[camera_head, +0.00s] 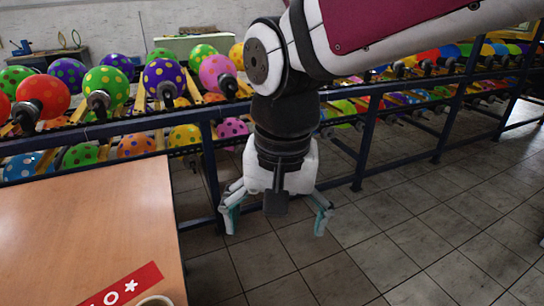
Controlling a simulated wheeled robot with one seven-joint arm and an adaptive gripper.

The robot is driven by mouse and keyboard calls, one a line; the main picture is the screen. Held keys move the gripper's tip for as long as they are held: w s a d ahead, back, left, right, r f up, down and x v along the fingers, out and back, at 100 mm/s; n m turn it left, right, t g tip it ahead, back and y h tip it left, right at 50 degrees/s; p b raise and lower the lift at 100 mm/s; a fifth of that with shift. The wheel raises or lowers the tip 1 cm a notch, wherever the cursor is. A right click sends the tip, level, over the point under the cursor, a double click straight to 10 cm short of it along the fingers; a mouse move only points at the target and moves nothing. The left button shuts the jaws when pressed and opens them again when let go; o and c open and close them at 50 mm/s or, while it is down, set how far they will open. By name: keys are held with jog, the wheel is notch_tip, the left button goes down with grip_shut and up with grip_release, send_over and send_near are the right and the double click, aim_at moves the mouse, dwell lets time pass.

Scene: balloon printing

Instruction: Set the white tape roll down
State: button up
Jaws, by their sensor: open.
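My gripper (276,221) hangs pointing down, to the right of the wooden table (90,220), with the tiled floor behind it in the picture. Its two fingers are spread wide and nothing shows between them. A pale round rim (155,300) shows at the table's near right corner, cut off by the bottom edge of the picture. I cannot tell whether it is the white tape roll. No other tape roll is visible.
A red strip with white lettering and a star (125,287) lies on the table beside the rim. Most of the tabletop is bare. A blue metal rack (207,165) with rows of dotted balloons (107,87) runs behind the table and arm. The tiled floor (430,225) at right is clear.

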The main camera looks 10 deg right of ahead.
jog(key=s+d+n, duration=0.3)
jog(key=s+d, duration=0.9)
jog(key=s, duration=0.1)
jog(key=shift+s+d+t, duration=0.25)
jog(key=shift+t, duration=0.15)
notch_tip(320, 180, up, 12)
jog(key=t+p, duration=0.2)
jog(key=p, duration=0.9)
jog(key=shift+d+r, duration=0.2)
